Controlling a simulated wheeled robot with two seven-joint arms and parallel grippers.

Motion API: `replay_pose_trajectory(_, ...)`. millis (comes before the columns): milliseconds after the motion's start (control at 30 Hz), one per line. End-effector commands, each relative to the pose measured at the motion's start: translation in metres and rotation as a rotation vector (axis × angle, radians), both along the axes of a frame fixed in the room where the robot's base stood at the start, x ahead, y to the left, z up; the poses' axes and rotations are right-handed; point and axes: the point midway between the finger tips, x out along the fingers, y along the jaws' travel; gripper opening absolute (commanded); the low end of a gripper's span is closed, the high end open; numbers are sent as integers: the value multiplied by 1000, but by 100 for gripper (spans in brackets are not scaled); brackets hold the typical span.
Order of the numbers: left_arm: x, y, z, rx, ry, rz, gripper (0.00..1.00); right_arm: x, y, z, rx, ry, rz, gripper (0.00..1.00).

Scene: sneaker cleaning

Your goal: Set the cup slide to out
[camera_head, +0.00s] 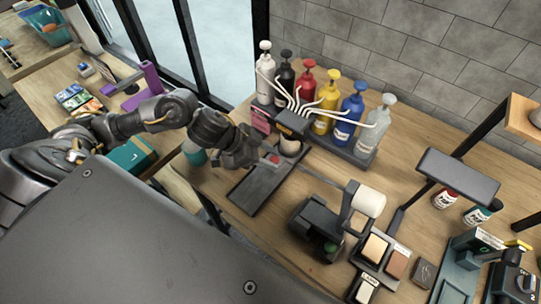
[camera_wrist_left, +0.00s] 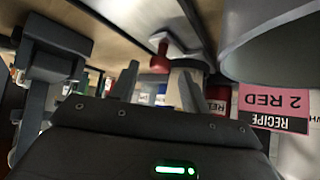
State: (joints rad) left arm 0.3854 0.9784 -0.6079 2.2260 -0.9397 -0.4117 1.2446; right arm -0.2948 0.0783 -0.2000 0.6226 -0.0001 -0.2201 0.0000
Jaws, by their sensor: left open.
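The cup slide (camera_head: 262,187) is a long dark track on the wooden table, running from the front edge back toward the dispenser head (camera_head: 292,123). A red knob (camera_head: 272,158) sits near its back end; a red knob also shows in the left wrist view (camera_wrist_left: 160,56). A pale cup (camera_head: 290,146) stands below the dispenser head. My left gripper (camera_head: 257,157) is low over the slide, just left of the knob. In the left wrist view its two fingers (camera_wrist_left: 157,88) are apart with the knob beyond their tips; contact cannot be told. My right gripper is out of view.
Several pump bottles (camera_head: 326,105) stand in a row behind the slide. A pink recipe card (camera_head: 261,119) stands close behind my left gripper. A dark machine with a white roll (camera_head: 368,201) is to the right. Some table is bare between slide and machine.

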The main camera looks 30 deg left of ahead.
Motion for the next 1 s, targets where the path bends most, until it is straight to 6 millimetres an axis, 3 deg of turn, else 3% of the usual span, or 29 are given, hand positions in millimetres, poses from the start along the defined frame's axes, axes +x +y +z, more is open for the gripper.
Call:
replay_pose_trajectory(467,6,-8,-10,0,0,0,46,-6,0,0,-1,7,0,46)
replay_pose_trajectory(800,6,-8,-10,0,0,0,2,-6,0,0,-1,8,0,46)
replay_pose_trajectory(1000,6,-8,-10,0,0,0,0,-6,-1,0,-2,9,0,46)
